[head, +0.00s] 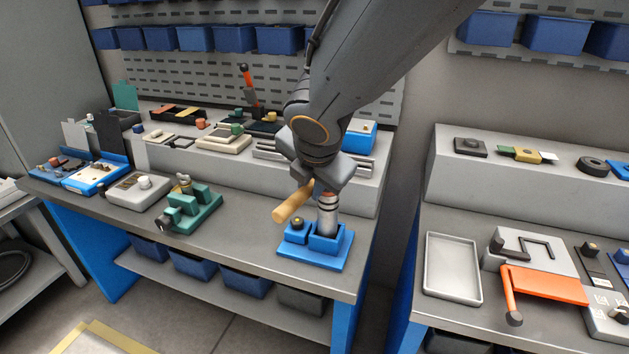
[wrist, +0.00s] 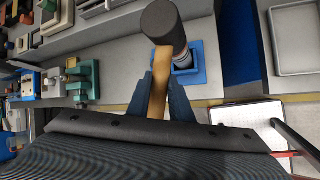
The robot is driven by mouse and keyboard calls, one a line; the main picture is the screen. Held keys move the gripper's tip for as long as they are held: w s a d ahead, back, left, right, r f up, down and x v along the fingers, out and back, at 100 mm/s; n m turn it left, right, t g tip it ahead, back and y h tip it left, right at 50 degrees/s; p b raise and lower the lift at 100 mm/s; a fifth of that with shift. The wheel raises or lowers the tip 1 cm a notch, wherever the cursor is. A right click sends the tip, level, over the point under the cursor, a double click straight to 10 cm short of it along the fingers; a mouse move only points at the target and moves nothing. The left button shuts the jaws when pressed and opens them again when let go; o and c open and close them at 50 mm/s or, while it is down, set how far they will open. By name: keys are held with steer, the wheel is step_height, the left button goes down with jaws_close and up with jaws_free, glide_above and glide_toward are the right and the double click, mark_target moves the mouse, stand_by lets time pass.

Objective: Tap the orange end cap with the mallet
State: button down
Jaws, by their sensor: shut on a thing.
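My gripper (head: 316,183) is shut on the wooden handle of the mallet (head: 293,204), above the blue fixture. The handle's free end points down and left in the head view. In the wrist view the handle runs between my gripper's fingers (wrist: 160,95), and the dark mallet head (wrist: 162,22) is at the top. A silver banded cylinder (head: 327,216) stands upright in the blue fixture (head: 315,259), just below my gripper. A small orange-brown patch at its top may be the orange end cap; it is mostly hidden. The mallet head covers much of the cylinder in the wrist view.
A green fixture (head: 192,209) and a grey block (head: 137,190) stand to the left on the bench. A raised grey shelf lies behind the blue fixture. Another bench at right holds a grey tray (head: 453,267) and an orange plate (head: 545,285). A gap separates the benches.

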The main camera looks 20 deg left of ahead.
step_height(320, 180, up, 10)
steer(key=p, duration=1)
steer(key=shift+r, duration=0.15)
steer(key=c, duration=2.5)
jaws_free()
jaws_close()
step_height(320, 180, down, 10)
steer(key=b, duration=1)
steer(key=shift+f+b, duration=0.25)
steer(key=shift+b, duration=0.05)
step_height(320, 180, up, 10)
steer(key=p, duration=1.1)
steer(key=shift+r, duration=0.25)
steer(key=shift+o, duration=2)
jaws_free()
steer(key=shift+f, duration=0.15)
jaws_close()
